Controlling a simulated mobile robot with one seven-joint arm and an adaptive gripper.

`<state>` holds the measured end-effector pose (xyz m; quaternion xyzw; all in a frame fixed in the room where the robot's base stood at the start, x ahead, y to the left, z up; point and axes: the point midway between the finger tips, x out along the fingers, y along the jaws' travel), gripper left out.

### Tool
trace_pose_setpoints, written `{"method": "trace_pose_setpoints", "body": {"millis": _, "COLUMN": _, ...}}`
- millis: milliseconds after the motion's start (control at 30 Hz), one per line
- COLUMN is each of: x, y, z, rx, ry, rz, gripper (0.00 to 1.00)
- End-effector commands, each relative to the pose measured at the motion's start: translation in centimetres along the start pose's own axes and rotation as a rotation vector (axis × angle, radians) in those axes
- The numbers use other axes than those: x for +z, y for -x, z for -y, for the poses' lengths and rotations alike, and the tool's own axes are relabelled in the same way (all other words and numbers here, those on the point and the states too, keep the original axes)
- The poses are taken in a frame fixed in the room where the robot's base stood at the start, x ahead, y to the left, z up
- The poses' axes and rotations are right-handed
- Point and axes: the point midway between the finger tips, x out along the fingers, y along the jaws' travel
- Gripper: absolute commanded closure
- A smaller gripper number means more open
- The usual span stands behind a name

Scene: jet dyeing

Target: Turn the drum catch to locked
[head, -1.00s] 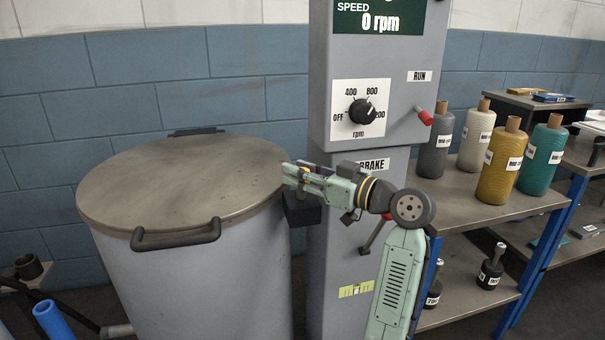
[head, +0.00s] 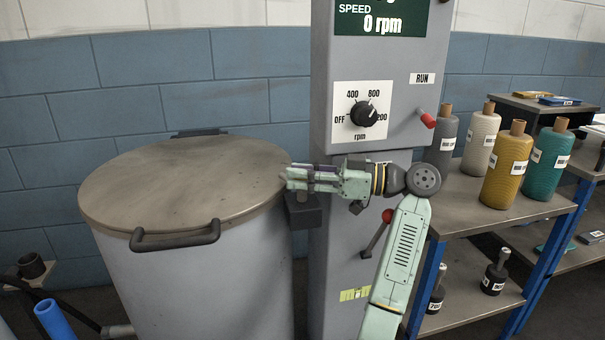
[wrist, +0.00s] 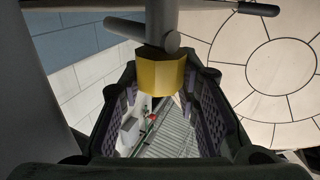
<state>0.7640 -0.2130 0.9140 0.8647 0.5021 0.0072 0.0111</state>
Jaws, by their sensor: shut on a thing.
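My gripper (head: 290,178) is at the right rim of the drum lid (head: 180,185), just above a dark block (head: 303,212) between the drum and the grey control column. In the wrist view its two purple-padded fingers are either side of a yellow piece (wrist: 160,76) on a grey bar with a crosspiece, seemingly the drum catch. The gripper is shut on this catch. In the head view the fingers hide most of the catch, and no locked mark shows. The lid lies flat on the drum (head: 190,280).
The column (head: 330,250) stands right behind my gripper, with a speed knob (head: 364,114), a red-tipped run lever (head: 428,121) and a red-knobbed brake lever (head: 388,216). The lid's front handle (head: 175,237) sticks out.

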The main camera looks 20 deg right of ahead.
Motion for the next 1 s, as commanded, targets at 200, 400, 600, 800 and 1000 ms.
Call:
{"method": "trace_pose_setpoints", "body": {"millis": 200, "x": 0.19, "y": -0.04, "z": 0.08, "rx": -0.005, "ry": 0.001, "rz": 0.004, "gripper": 1.00}}
{"method": "trace_pose_setpoints", "body": {"millis": 400, "x": 0.19, "y": -0.05, "z": 0.07, "rx": -0.004, "ry": 0.000, "rz": 0.004, "gripper": 0.65}}
{"method": "trace_pose_setpoints", "body": {"millis": 600, "x": 0.11, "y": -0.04, "z": 0.04, "rx": -0.002, "ry": 0.000, "rz": 0.003, "gripper": 0.52}}
{"method": "trace_pose_setpoints", "body": {"millis": 800, "x": 0.06, "y": -0.03, "z": 0.02, "rx": -0.002, "ry": 0.000, "rz": 0.002, "gripper": 0.49}}
{"method": "trace_pose_setpoints", "body": {"millis": 1000, "x": 0.08, "y": -0.02, "z": 0.02, "rx": 0.009, "ry": 0.000, "rz": 0.002, "gripper": 0.49}}
